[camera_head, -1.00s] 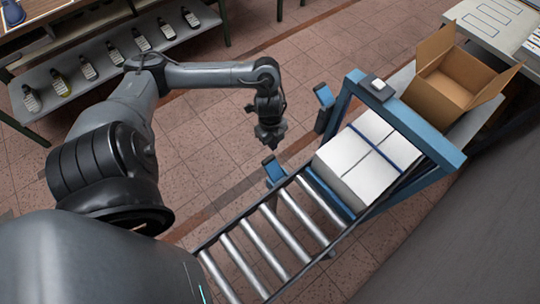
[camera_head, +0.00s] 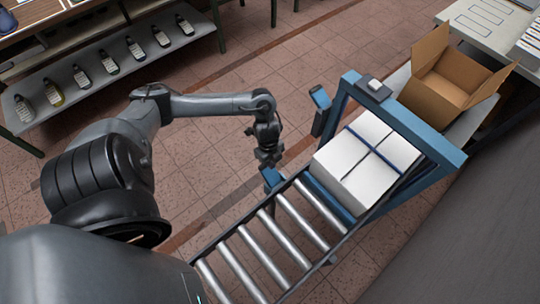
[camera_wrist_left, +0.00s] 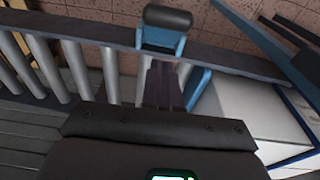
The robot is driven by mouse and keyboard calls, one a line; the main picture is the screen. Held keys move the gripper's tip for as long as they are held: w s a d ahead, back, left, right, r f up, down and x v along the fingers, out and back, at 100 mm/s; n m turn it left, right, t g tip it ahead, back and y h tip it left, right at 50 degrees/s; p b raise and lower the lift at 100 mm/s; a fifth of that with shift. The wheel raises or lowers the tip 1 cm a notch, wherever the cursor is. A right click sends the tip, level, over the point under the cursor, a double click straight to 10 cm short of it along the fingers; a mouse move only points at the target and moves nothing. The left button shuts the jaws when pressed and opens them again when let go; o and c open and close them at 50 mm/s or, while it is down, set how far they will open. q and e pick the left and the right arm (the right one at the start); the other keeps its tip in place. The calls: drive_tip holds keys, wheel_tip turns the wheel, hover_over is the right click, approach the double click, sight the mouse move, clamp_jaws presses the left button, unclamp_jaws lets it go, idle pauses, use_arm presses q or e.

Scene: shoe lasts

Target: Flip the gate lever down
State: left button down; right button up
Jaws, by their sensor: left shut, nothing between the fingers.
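My left gripper (camera_head: 267,161) is shut and empty, pointing down, and overlaps the lever's top in the head view. In the left wrist view its dark fingers (camera_wrist_left: 162,72) end just short of the lever's base; I cannot tell whether they touch. My right gripper is out of view.
A white box with blue straps (camera_head: 365,165) sits on the roller conveyor (camera_head: 262,245) under a blue frame (camera_head: 425,132). An open cardboard box (camera_head: 445,85) lies beyond. Bottles stand on a shelf (camera_head: 95,90).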

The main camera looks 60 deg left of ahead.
sight(268, 169)
use_arm(q)
drive_tip(key=shift+s+a+f+b, duration=0.15)
drive_tip(key=shift+a+f, duration=0.25)
drive_tip(key=shift+f, duration=0.25)
drive_tip(key=shift+s+a+f+b, duration=0.1)
drive_tip(key=shift+a+f, duration=0.25)
drive_tip(key=shift+f, duration=0.25)
drive_tip(key=shift+s+a+f+b, duration=0.15)
drive_tip(key=shift+a+f, duration=0.25)
drive_tip(key=shift+f, duration=0.25)
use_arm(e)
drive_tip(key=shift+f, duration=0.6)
use_arm(q)
drive_tip(key=shift+w, duration=0.1)
